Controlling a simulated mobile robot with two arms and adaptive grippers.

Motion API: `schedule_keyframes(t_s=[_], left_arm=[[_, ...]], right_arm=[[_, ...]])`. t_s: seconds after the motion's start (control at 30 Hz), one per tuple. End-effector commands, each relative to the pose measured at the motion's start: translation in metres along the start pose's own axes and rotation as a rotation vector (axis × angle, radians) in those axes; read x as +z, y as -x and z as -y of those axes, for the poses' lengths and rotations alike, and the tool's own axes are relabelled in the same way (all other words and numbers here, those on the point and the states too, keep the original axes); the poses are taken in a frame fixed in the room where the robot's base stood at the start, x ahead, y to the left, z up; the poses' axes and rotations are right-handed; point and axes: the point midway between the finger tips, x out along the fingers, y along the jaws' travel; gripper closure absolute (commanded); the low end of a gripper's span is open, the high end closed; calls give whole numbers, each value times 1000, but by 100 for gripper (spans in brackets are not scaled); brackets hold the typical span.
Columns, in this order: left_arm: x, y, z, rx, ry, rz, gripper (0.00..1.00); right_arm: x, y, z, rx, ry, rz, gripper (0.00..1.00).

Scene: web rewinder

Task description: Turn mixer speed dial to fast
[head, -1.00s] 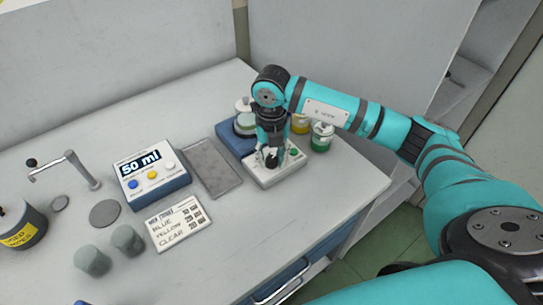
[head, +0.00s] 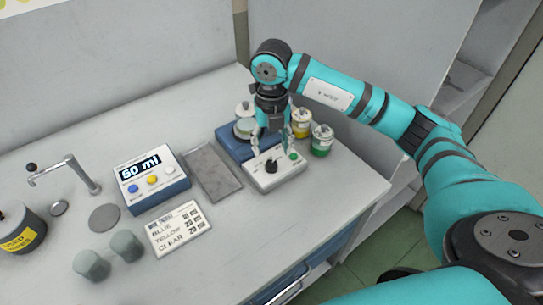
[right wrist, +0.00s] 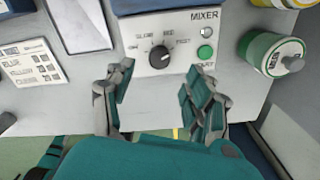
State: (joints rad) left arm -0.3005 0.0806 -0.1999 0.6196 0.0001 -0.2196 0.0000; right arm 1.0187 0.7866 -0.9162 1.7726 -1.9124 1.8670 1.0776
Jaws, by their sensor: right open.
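The mixer (head: 290,172) has a pale control panel with a black speed dial (head: 271,166) and a green button. In the right wrist view the dial (right wrist: 160,57) sits among small printed speed labels, with MED and FAST to its upper right. Its exact pointer setting is hard to read. My right gripper (head: 273,137) is open and empty, above and behind the dial in the head view. In the right wrist view its two spread fingers (right wrist: 161,95) stand either side of the dial's line, apart from it. My left gripper is not in view.
Yellow (head: 301,122) and green (head: 321,140) jars stand right of the mixer. A grey tray (head: 228,186), a 50 ml dispenser (head: 172,192) and a recipe card (head: 179,229) lie to the left. Two grey cups (head: 126,245) stand near the front edge.

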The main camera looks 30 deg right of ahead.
Motion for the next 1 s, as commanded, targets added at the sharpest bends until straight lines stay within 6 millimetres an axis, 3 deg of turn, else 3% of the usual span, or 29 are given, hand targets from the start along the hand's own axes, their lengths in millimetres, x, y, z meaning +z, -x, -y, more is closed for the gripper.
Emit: schedule_keyframes(t_s=[0.1,0.3,1.0], left_arm=[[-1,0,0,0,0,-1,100],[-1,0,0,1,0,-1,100],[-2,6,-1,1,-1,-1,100]], right_arm=[[1,26,0,2,2,4,46],[0,52,0,1,0,1,46],[0,64,0,1,0,0,46]])
